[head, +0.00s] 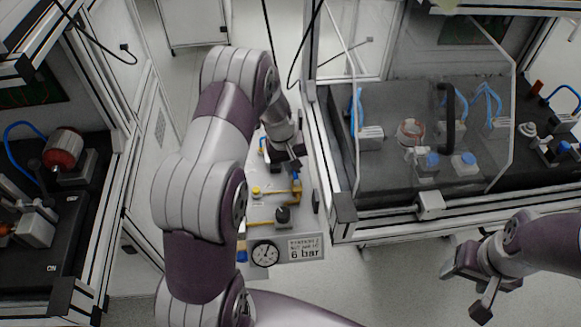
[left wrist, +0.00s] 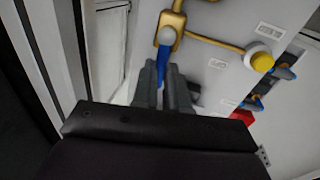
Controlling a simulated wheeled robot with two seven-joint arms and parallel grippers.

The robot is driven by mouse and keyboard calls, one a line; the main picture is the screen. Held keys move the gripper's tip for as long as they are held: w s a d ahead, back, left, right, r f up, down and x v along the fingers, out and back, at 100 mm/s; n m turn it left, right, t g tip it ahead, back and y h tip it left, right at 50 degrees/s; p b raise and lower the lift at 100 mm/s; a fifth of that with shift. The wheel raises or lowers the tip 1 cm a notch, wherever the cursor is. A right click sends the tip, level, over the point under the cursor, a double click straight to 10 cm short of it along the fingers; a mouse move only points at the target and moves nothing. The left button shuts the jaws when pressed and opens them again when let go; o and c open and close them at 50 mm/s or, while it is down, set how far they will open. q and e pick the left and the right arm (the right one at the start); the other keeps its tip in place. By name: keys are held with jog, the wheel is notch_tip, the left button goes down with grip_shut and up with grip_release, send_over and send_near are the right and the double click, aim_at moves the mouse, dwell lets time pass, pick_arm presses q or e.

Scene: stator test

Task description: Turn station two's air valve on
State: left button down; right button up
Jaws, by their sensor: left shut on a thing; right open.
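The air panel (head: 262,212) is a pale board with brass pipes, between the two benches. In the left wrist view, a blue lever (left wrist: 162,66) hangs from a brass valve body (left wrist: 168,36). My left gripper (left wrist: 165,80) is shut on this lever, and its fingers hide the lever's lower end. In the head view, my left gripper (head: 292,160) is at the panel's upper right, by the brass pipe, and hides part of it. The station labels are too small to read. My right gripper (head: 470,282) is open and empty at the lower right, away from the panel.
The panel also bears a pressure gauge (head: 264,253), a "6 bar" plate (head: 306,247), a black knob (head: 283,214) and a yellow knob (left wrist: 262,62). More blue levers (left wrist: 255,103) sit nearby. A glazed test station (head: 430,170) stands close on the right, a black bench on the left.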

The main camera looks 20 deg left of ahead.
pick_arm(q)
jog(key=shift+w+d+m, duration=0.1)
jog(key=shift+w+m, duration=0.05)
jog(key=shift+m, duration=0.25)
jog(key=c, duration=1.1)
grip_release()
jog(key=shift+c, duration=0.2)
notch_tip(320, 180, up, 13)
jog(key=s+a, duration=0.1)
jog(key=a, duration=0.1)
jog(key=shift+s+f, duration=0.2)
